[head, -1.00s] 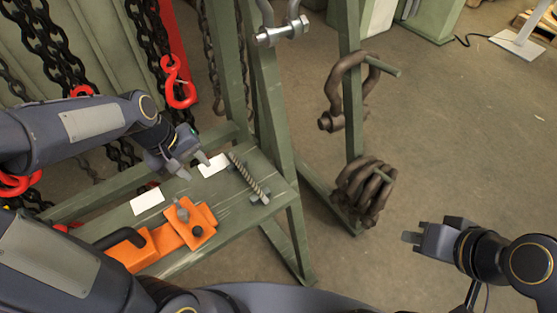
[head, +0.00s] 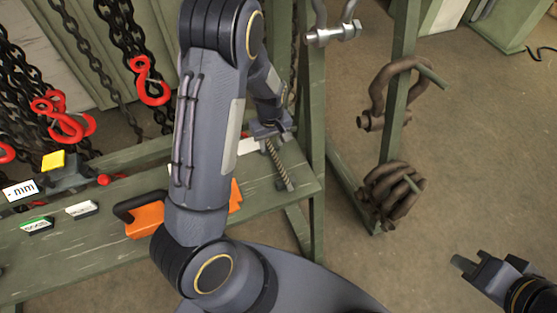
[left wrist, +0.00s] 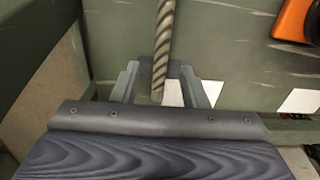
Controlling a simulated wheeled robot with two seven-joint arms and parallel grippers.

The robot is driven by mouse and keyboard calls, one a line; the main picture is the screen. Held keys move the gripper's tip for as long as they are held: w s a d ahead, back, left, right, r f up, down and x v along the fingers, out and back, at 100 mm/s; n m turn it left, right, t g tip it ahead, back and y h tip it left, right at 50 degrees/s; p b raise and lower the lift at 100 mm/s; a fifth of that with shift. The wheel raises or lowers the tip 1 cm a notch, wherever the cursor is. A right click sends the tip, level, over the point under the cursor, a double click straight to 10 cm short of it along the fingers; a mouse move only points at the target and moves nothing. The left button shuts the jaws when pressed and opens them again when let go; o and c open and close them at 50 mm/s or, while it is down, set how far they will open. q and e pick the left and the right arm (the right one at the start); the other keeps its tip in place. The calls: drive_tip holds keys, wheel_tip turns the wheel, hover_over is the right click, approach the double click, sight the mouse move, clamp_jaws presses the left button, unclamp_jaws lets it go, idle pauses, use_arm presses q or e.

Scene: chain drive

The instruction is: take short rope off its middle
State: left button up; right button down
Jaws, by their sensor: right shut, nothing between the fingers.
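The short rope (head: 279,166), a grey-brown twisted piece, lies at the right end of the green bench. In the left wrist view the rope (left wrist: 163,45) runs down from the top edge, its near end between my left fingers. My left gripper (head: 275,128) is over the rope's far end, partly hidden by its own wrist. In the wrist view my left gripper (left wrist: 159,74) is open, with a finger on each side of the rope and visible gaps. I cannot tell its height above the bench. My right gripper (head: 470,265) is shut and empty, far right of the bench.
The green bench (head: 90,255) carries an orange tool (head: 145,219), white cards and small boxes. Chains with red hooks (head: 150,82) hang behind. A green post (head: 398,100) with brown shackles (head: 392,195) stands right of the bench.

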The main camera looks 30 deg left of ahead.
use_arm(q)
drive_tip(key=shift+f, duration=0.55)
clamp_jaws()
drive_tip(key=shift+r, duration=0.1)
